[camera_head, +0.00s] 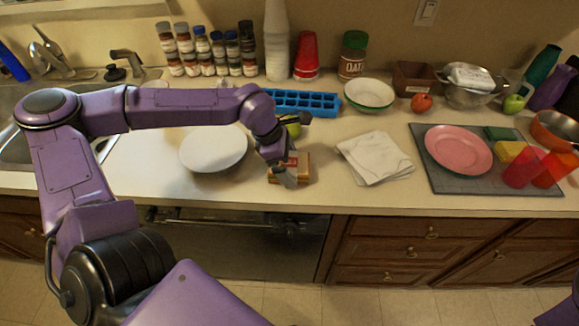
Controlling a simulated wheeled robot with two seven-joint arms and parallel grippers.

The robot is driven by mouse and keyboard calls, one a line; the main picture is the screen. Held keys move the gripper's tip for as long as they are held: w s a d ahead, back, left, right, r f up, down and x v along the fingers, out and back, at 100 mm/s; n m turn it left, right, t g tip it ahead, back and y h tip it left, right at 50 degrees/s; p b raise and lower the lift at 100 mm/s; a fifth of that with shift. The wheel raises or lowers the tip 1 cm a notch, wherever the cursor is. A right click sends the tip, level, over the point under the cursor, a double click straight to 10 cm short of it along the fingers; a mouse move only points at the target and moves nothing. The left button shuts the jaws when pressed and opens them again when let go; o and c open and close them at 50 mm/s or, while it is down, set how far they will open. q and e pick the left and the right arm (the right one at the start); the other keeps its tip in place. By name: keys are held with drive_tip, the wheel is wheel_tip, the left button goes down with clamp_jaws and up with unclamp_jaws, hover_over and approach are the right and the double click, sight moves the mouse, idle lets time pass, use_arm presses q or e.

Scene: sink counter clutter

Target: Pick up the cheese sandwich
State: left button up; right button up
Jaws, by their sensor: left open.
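The cheese sandwich (303,169) is a small brown and orange block on the counter, near the front edge, between the white plate and the folded white cloth. My left gripper (284,176) is open and right at the sandwich, reaching down over its left part and hiding some of it. I cannot tell whether the fingers touch it. Only a small purple piece of my own body shows at the bottom right, and my right gripper is not in view.
A white plate (214,149) lies left of the sandwich. A folded white cloth (375,158) lies to its right. A blue ice tray (303,101) and a partly hidden green fruit (293,131) are behind. A pink plate (458,149) rests on a grey mat (440,181) further right.

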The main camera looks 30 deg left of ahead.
use_arm(q)
drive_tip(key=shift+f, duration=0.1)
drive_tip(key=shift+c, duration=1.2)
drive_tip(key=c, duration=0.5)
